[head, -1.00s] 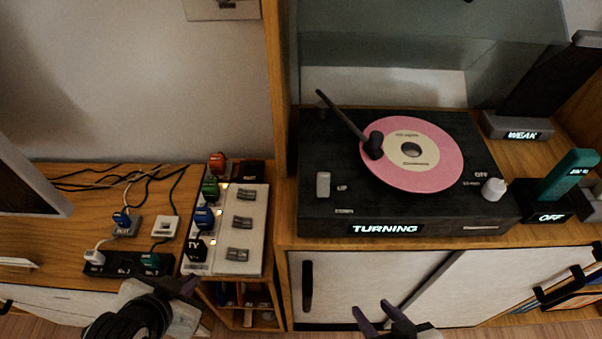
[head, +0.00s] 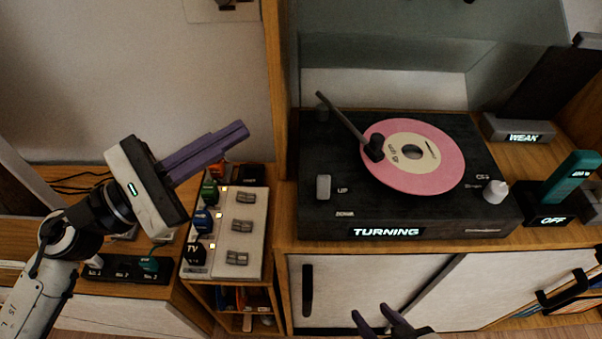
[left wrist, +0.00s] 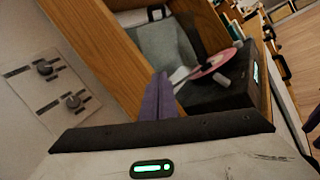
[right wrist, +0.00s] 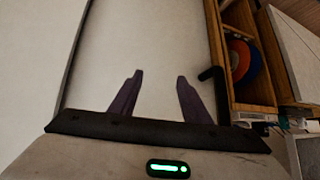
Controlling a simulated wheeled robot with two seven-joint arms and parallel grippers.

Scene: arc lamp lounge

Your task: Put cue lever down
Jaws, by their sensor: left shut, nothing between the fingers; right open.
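The cue lever (head: 323,187) is a small pale tab at the left front of the dark turntable (head: 440,222), at the "UP" label with "DOWN" printed below it. A pink record (head: 440,178) lies on the platter, and the tonearm (head: 347,124) reaches over its left edge. The front display reads "TURNING". My left gripper (head: 246,130) is shut and empty, raised above the switch panel, left of the turntable and apart from the lever. In the left wrist view its closed fingers (left wrist: 157,98) point toward the turntable. My right gripper (head: 377,318) is open and empty, low before the cabinet doors.
A wooden upright (head: 278,90) stands between my left gripper and the turntable. The raised clear lid (head: 400,50) is behind the deck. The white switch panel (head: 255,220) with plugs is below my left gripper. A green-handled switch (head: 570,175) is at right.

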